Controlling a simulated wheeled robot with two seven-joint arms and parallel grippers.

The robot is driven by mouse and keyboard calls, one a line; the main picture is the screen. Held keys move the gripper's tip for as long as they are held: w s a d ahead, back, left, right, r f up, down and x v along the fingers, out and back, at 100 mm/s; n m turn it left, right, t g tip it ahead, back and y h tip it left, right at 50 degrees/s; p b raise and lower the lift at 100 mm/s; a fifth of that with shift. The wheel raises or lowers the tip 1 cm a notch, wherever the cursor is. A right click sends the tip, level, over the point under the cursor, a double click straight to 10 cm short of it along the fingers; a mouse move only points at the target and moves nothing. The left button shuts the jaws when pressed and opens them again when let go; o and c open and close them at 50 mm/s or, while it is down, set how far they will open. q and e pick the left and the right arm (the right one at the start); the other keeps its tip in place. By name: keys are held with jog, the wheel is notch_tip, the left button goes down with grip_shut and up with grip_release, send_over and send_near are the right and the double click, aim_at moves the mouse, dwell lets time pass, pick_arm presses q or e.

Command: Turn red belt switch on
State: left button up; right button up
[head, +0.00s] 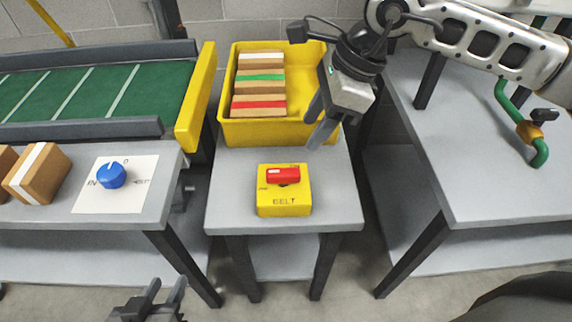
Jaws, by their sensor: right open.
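The belt switch is a yellow box (284,204) marked "BELT" on a small grey table. Its red handle (284,176) lies crosswise, with a pale mark at its left end. The small labels around the handle are too small to read. My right gripper (318,122) is open and empty, above and to the right of the switch, close to the yellow crate and apart from the handle. My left gripper (164,292) is low at the bottom edge, its two fingers apart with nothing between them.
A yellow crate (262,132) with several boxes stands behind the switch. A green conveyor belt (75,92) is at the left. A blue knob (111,175) and cardboard boxes (38,173) sit on the left table. A green pipe (541,152) stands on the right table (470,180).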

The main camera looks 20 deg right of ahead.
aim_at(285, 171)
jog(key=x, duration=1.2)
jog(key=shift+a, duration=0.1)
jog(key=c, duration=1)
